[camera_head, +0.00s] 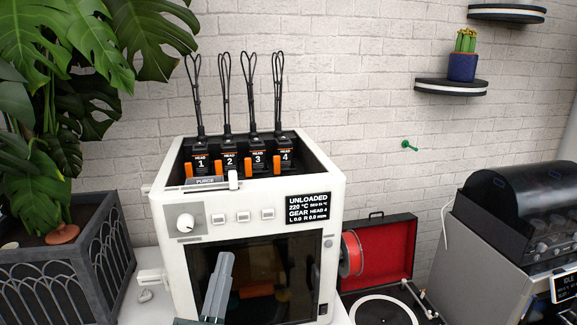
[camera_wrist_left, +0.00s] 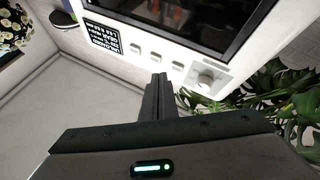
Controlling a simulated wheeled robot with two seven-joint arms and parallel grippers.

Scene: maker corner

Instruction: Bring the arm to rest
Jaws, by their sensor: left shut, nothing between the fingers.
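My left gripper (camera_head: 225,262) shows at the bottom of the head view, in front of the dark door of a white printer (camera_head: 168,232). Its fingers are together with nothing between them. In the left wrist view the shut fingers (camera_wrist_left: 159,82) point toward the printer's front panel, which shows tilted. The printer's buttons and round knob (camera_wrist_left: 206,80) lie just beyond the fingertips, and I cannot tell the exact gap. The knob also shows in the head view (camera_head: 185,222). My right gripper is in neither view.
A leafy plant in a dark planter (camera_head: 60,270) stands left of the printer. On the right are a red-lined open case (camera_head: 380,255), a turntable (camera_head: 382,310) and a grey machine with a dark cover (camera_head: 520,210). Wall shelves (camera_head: 452,87) hang at upper right.

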